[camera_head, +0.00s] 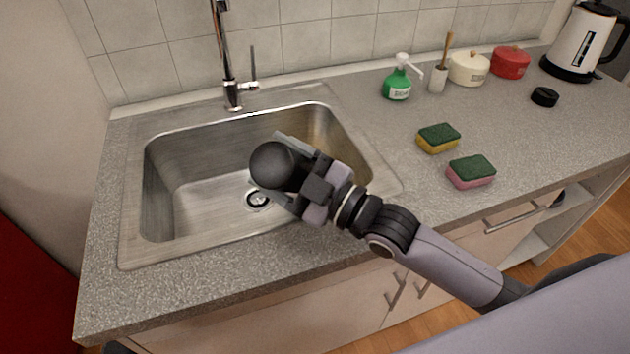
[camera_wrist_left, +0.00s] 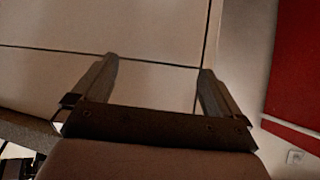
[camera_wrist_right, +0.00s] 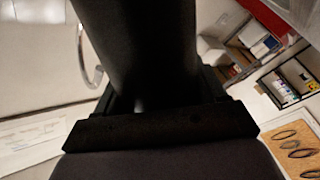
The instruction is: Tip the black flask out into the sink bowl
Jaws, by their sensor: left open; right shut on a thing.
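The black flask (camera_head: 271,165) is over the sink bowl (camera_head: 185,190), gripped by my right gripper (camera_head: 285,172). Its round dark end shows in the head view, so it looks tipped over; its mouth cannot be made out. In the right wrist view the flask (camera_wrist_right: 138,40) fills the space between the fingers. No liquid is seen. The drain (camera_head: 257,199) shows just below the flask in the picture. My left gripper (camera_wrist_left: 158,66) is open and empty in the left wrist view, before pale panels; it is outside the head view.
The tap (camera_head: 228,70) stands behind the bowl. Right of the sink are a green soap bottle (camera_head: 398,82), two sponges (camera_head: 438,138) (camera_head: 471,171), a brush holder (camera_head: 438,79), cream (camera_head: 468,68) and red (camera_head: 511,62) pots, a black lid (camera_head: 545,96) and a kettle (camera_head: 580,42).

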